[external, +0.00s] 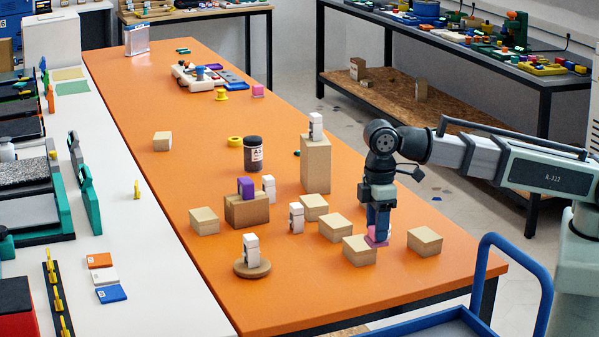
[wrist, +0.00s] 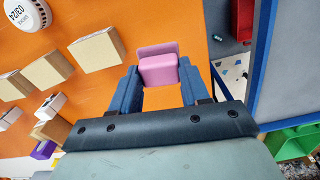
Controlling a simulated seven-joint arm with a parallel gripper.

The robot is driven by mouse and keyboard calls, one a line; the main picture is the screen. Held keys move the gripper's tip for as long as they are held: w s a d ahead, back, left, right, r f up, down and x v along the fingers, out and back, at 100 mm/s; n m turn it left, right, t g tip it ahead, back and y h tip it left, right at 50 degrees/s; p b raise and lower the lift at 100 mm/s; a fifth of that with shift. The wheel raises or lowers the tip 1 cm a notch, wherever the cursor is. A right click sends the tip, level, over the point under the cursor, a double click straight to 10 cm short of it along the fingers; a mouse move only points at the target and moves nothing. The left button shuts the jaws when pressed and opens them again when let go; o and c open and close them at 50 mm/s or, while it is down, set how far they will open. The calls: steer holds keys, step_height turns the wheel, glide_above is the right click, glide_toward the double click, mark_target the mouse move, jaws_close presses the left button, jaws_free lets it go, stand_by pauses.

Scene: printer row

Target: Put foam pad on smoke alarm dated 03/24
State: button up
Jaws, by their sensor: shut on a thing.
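A pink foam pad (wrist: 158,72) sits between my gripper's fingertips (wrist: 160,85) in the wrist view; its edge also shows below the fingers in the external view (external: 376,240). My gripper (external: 378,226) points down and is shut on the pad, low over the orange table among tan boxes. Whether the pad touches the table I cannot tell. A second flat pink face shows just behind the pad. A round white smoke alarm (wrist: 28,14) marked 03/24 lies at the wrist view's top left corner, partly cut off, with no pad seen on it. I cannot pick it out surely in the external view.
Tan boxes (external: 360,250), (external: 424,241) stand close beside my gripper. A tall box (external: 315,165) with a white item on top stands behind. A white item stands on a round wooden base (external: 252,269). The table's (external: 190,90) left side has free room.

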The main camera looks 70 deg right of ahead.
steer(key=w+d+r+m, duration=0.1)
steer(key=w+d+r, duration=0.15)
steer(key=d, duration=0.85)
steer(key=w+d+r+m, duration=0.2)
steer(key=w+d, duration=0.2)
steer(key=d, duration=0.7)
steer(key=shift+s+f+n, duration=0.2)
steer(key=shift+f+n, duration=0.55)
steer(key=shift+f, duration=0.95)
steer(key=shift+s+f+n, duration=0.2)
steer(key=shift+f+n, duration=0.6)
steer(key=shift+f, duration=0.9)
steer(key=shift+s+f+n, duration=0.2)
steer(key=shift+f+n, duration=0.55)
steer(key=shift+f, duration=0.95)
steer(key=shift+f, duration=0.15)
steer(key=o, duration=1)
step_height(320, 180, up, 12)
steer(key=shift+r, duration=0.15)
